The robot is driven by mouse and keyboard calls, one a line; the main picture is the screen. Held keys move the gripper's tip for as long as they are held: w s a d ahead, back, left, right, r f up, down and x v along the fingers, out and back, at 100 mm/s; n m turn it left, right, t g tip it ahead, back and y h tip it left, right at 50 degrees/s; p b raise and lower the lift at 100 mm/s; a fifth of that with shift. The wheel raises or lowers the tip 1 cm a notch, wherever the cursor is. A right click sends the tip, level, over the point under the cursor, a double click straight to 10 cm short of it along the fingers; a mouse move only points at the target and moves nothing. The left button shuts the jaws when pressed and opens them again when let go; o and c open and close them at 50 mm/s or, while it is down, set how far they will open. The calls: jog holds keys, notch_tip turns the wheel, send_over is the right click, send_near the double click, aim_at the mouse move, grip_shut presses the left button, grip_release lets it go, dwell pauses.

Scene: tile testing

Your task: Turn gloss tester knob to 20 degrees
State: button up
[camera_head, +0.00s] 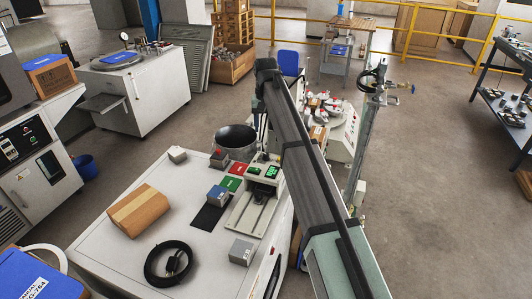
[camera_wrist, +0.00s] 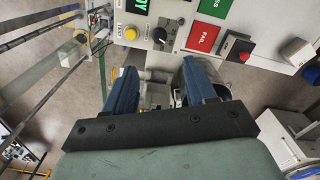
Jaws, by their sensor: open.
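The gloss tester (camera_head: 261,182), a pale unit with lit green displays, stands at the right side of the white bench. In the wrist view its white panel (camera_wrist: 176,14) is at the top, with a green display (camera_wrist: 138,5) partly cut off by the frame. A dark knob with a pale marking (camera_wrist: 160,36) sits on the panel, right of a yellow button (camera_wrist: 130,33). My gripper (camera_wrist: 160,68) is open and empty, its two blue fingers apart. The knob appears beyond the fingertips, roughly between them, not visibly touched. The knob's angle is too small to read.
A red FAIL plate (camera_wrist: 203,37), a green plate (camera_wrist: 214,6) and a red-button box (camera_wrist: 233,47) lie right of the tester. The bench (camera_head: 120,254) also holds a cardboard box (camera_head: 138,210), a black cable coil (camera_head: 168,262) and a grey block (camera_head: 242,251).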

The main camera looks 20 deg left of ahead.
aim_at(266, 154)
notch_tip(266, 154, down, 12)
jog(key=shift+f, duration=0.2)
dwell(0.4)
jog(key=shift+c, duration=0.4)
grip_shut()
jog(key=shift+n, duration=0.4)
jog(key=n, duration=0.3)
jog(key=shift+n, duration=2.6)
